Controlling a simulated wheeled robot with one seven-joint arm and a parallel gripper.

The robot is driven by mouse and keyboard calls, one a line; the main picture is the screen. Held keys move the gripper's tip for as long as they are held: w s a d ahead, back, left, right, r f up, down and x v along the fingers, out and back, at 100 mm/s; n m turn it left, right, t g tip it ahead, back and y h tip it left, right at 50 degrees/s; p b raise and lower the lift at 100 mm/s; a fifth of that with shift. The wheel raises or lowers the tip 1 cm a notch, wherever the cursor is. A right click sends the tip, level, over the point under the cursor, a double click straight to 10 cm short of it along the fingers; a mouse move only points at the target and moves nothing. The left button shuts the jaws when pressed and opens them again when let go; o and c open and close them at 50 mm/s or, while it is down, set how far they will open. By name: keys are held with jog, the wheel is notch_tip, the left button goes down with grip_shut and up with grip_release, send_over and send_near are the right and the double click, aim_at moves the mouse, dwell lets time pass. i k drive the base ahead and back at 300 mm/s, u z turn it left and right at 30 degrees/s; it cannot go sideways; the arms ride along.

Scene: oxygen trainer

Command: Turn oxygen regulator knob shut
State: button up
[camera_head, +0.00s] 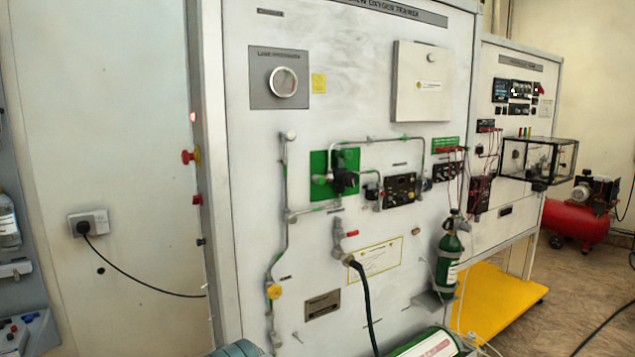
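The white oxygen trainer panel (240,140) stands upright in the middle of the head view. A dark, round knob-like fitting (344,180) sits on a green plate (319,162) among metal pipes. It looks like the regulator knob, but no label on it is readable and I cannot tell its turn position. A yellow knob (274,291) is on the pipe at the panel's lower left. A red-handled valve (351,233) sits above a black hose. My gripper is not in view.
A green cylinder (447,259) is mounted on the panel's lower right. Another green cylinder (432,346) lies at the bottom edge. A yellow platform (497,302), a clear box (539,158) and a red compressor (577,219) are to the right. The black hose (364,300) hangs in front.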

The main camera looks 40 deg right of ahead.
aim_at(351, 180)
jog(key=z, duration=0.85)
jog(key=i, duration=0.3)
jog(key=z, duration=0.05)
